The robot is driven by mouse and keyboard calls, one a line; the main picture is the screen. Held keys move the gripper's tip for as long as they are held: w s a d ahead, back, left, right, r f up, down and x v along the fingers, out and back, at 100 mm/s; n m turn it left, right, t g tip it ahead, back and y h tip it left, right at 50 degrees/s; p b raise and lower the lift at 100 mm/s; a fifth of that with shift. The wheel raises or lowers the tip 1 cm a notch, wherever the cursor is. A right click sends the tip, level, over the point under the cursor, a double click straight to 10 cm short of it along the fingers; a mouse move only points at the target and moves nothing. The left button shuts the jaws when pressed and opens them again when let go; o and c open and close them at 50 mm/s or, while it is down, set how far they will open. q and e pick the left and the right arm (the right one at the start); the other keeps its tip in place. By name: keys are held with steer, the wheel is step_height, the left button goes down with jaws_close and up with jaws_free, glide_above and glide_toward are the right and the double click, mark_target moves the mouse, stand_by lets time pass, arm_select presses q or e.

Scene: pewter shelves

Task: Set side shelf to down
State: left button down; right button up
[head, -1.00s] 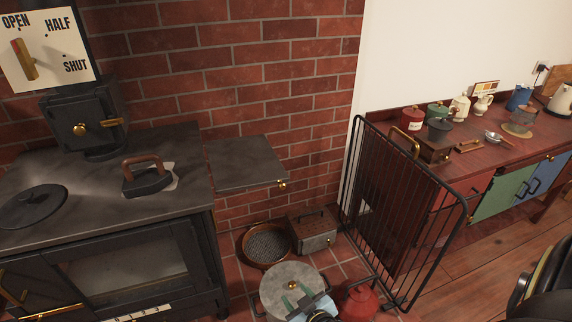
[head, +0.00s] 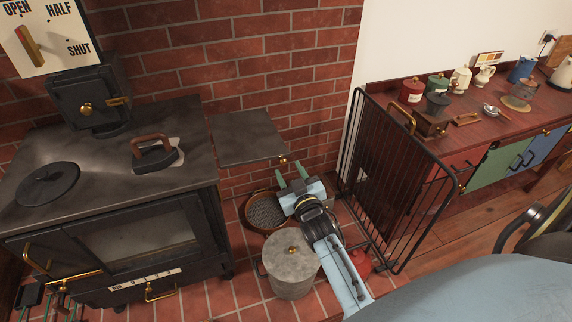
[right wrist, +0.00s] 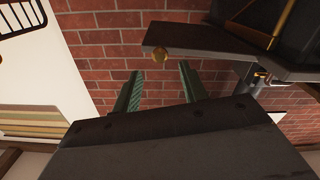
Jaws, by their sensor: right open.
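The side shelf (head: 245,137) is a dark grey plate on the right side of the black stove. It stands out level, raised, with a small brass knob (head: 282,160) at its front right corner. My right gripper (head: 291,174) is open and empty, its green fingers pointing at the knob from just below and in front. I see no contact. My left gripper is not in view.
The black stove (head: 120,185) carries a flat iron (head: 155,155). Below the shelf on the brick floor are a round sieve (head: 262,208) and a lidded grey pot (head: 290,265). A black metal guard (head: 400,180) stands to the right, near the wooden counter.

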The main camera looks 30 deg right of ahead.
mark_target(284, 161)
steer(key=shift+x, duration=1.75)
jaws_close()
